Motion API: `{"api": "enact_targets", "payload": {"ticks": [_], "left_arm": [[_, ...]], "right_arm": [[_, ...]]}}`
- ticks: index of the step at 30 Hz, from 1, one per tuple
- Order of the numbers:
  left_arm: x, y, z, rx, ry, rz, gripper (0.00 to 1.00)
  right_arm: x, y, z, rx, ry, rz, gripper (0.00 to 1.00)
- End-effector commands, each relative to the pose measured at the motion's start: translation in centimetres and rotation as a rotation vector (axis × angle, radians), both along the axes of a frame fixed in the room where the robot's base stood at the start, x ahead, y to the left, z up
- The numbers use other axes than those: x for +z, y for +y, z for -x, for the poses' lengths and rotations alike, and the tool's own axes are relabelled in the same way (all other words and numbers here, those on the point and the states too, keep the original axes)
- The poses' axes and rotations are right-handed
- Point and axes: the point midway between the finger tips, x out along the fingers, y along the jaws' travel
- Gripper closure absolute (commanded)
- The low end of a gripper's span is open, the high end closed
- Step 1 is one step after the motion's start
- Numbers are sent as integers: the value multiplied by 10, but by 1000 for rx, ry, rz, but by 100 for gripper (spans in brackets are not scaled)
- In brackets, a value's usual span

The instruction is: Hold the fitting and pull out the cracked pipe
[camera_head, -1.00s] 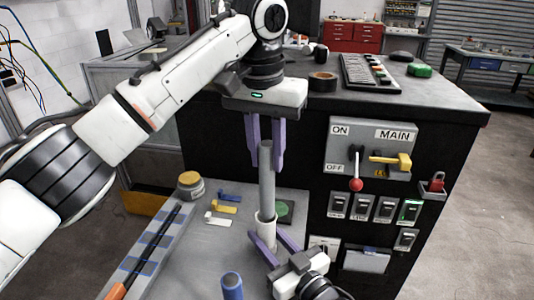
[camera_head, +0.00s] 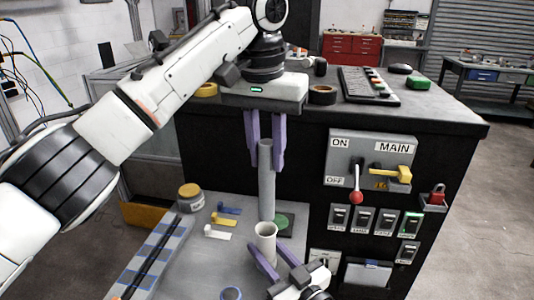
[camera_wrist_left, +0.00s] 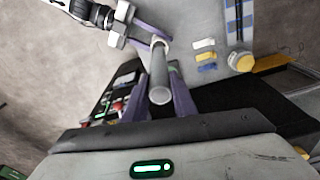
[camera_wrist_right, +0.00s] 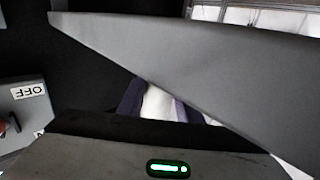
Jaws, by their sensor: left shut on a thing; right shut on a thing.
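The grey pipe (camera_head: 267,180) hangs upright, and my left gripper (camera_head: 265,150) is shut on its top part. The pipe also shows in the left wrist view (camera_wrist_left: 159,78). The white fitting (camera_head: 266,245) stands below, and my right gripper (camera_head: 277,257) is shut on it from the front right. The fitting's round mouth now shows open, and the pipe's lower end appears just behind and above its rim. Any small gap between them is hard to judge. In the right wrist view the fitting (camera_wrist_right: 158,104) shows between purple fingers, partly covered by a broad grey surface.
A panel (camera_head: 370,158) with ON/OFF levers and several switches is right of the pipe. A jar (camera_head: 191,199) and coloured clips (camera_head: 224,220) lie on the grey bench, left of the fitting. A green disc (camera_head: 284,222) lies behind it. Tape (camera_head: 322,95) sits on the cabinet top.

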Motion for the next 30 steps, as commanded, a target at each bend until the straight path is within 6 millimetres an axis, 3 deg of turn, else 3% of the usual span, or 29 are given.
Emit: {"api": "enact_targets", "payload": {"ticks": [2,3,6,17,30], "left_arm": [[0,0,0,0,-1,0,100],[0,0,0,0,-1,0,100],[0,0,0,0,-1,0,100],[0,0,0,0,-1,0,100],[0,0,0,0,-1,0,100]], "right_arm": [[-1,0,0,0,2,1,90],[-1,0,0,0,2,1,61],[-1,0,0,0,2,1,46],[-1,-3,4,-1,2,1,46],[-2,-50,75,0,3,2,46]]}}
